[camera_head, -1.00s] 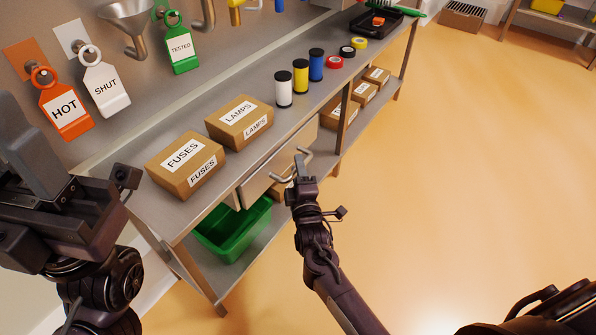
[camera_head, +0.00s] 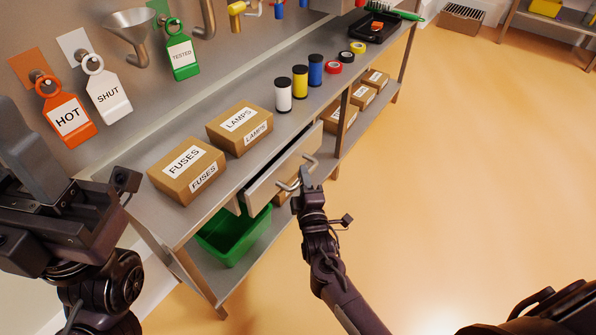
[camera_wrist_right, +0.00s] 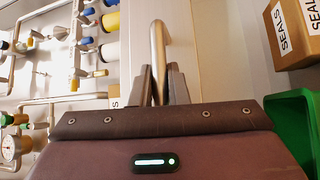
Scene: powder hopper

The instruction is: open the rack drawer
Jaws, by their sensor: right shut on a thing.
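The rack drawer (camera_head: 264,193) is a grey metal drawer under the workbench top. It stands partly out, with a dark gap showing behind the top edge of its front. Its bar handle (camera_head: 311,160) sticks out from the front. My right gripper (camera_head: 304,177) is at the handle. In the right wrist view the metal handle (camera_wrist_right: 158,45) runs down between the two fingers of my right gripper (camera_wrist_right: 159,88), which is shut on it.
Boxes marked FUSES (camera_head: 187,172) and LAMPS (camera_head: 240,130) stand on the bench top (camera_head: 225,175), with several spools behind. A green bin (camera_head: 232,238) sits on the lower shelf. The floor (camera_head: 440,180) to the right is clear.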

